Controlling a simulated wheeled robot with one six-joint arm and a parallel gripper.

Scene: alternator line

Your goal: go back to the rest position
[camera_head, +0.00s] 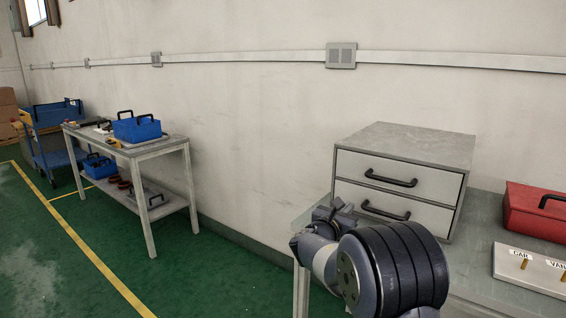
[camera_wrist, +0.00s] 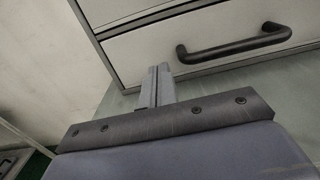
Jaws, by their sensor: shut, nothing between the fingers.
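My gripper (camera_head: 335,212) is at the end of my arm, in front of the left part of a grey two-drawer cabinet (camera_head: 414,146). In the wrist view the two fingers of my gripper (camera_wrist: 161,76) lie together with nothing between them. The fingertips point toward the lower drawer front (camera_wrist: 134,56) and its black handle (camera_wrist: 234,46). In the head view the upper drawer (camera_head: 352,168) and the lower drawer both look shut. My arm hides the cabinet's lower left corner.
The cabinet stands on a grey table (camera_head: 482,232) against the wall. A red toolbox (camera_head: 528,212) and a labelled board (camera_head: 525,268) are to its right. Another table (camera_head: 165,147) with blue totes (camera_head: 137,130) stands left. Green floor (camera_head: 230,275) between is clear.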

